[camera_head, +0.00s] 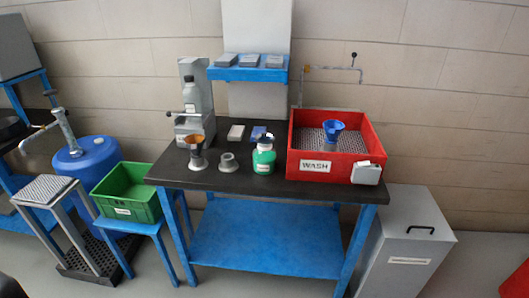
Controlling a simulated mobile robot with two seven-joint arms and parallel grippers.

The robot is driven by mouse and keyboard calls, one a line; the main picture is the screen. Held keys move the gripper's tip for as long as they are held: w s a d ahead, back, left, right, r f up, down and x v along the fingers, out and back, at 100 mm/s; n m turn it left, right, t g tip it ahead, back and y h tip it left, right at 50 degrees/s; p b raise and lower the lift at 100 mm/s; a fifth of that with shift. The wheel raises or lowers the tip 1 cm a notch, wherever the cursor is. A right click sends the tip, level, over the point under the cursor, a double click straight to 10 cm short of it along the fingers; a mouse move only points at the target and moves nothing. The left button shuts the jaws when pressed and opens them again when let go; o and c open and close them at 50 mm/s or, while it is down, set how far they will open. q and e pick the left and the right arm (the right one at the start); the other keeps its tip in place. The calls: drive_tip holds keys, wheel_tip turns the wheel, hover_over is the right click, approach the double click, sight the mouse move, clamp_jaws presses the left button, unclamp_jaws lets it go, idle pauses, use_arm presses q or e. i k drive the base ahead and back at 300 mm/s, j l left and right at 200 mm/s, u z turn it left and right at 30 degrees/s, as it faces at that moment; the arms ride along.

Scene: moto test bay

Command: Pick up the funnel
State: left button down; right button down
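A blue funnel (333,127) sits inside the red bin labelled WASH (304,148), at the right of the black-topped bench. Its wide mouth faces up and its lower end is near the grey grid in the bin. Neither of my grippers is in view, and nothing touches the blue funnel except the bin contents.
The black bench top (230,183) also bears a green bottle (264,158), a grey flanged piece (228,162) and a grey machine (205,120). A blue shelf (247,74) is above. A green crate (132,193), blue drum (90,158) and grey cabinet (405,245) stand beside the bench.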

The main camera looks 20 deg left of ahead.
sight(332, 137)
drive_tip(key=i+j+z, duration=0.15)
drive_tip(key=z, duration=0.25)
drive_tip(key=j+z, duration=0.35)
drive_tip(key=i+j, duration=0.05)
